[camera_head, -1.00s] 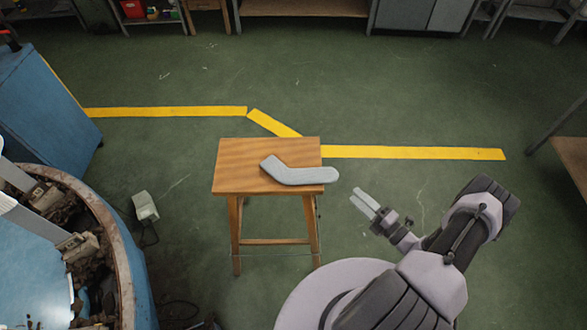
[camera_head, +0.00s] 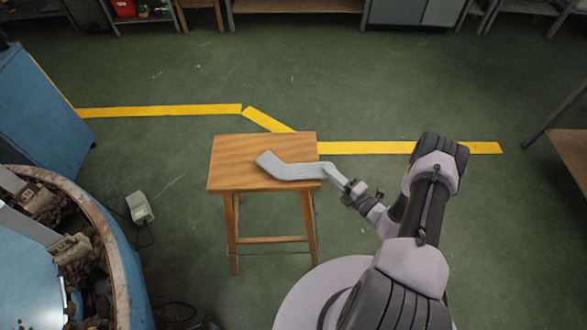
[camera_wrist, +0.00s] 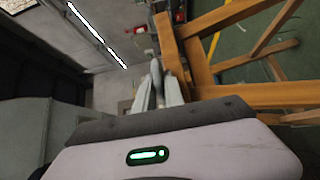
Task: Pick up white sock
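The white sock (camera_head: 291,172) is a pale grey-white, bent flat shape. It lies on the wooden stool (camera_head: 232,158), with its right end reaching past the stool's right edge. My gripper (camera_head: 331,175) is at that overhanging end, overlapping it in the head view. In the wrist view the two fingers (camera_wrist: 158,93) stand apart, one on each side of the sock's end (camera_wrist: 155,70). Whether they touch the sock is too small to tell.
A blue round-rimmed machine (camera_head: 125,262) stands at lower left, with a blue cabinet (camera_head: 38,118) behind it. A small pale box (camera_head: 140,207) lies on the floor left of the stool. The green floor behind the stool is open, crossed by yellow lines.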

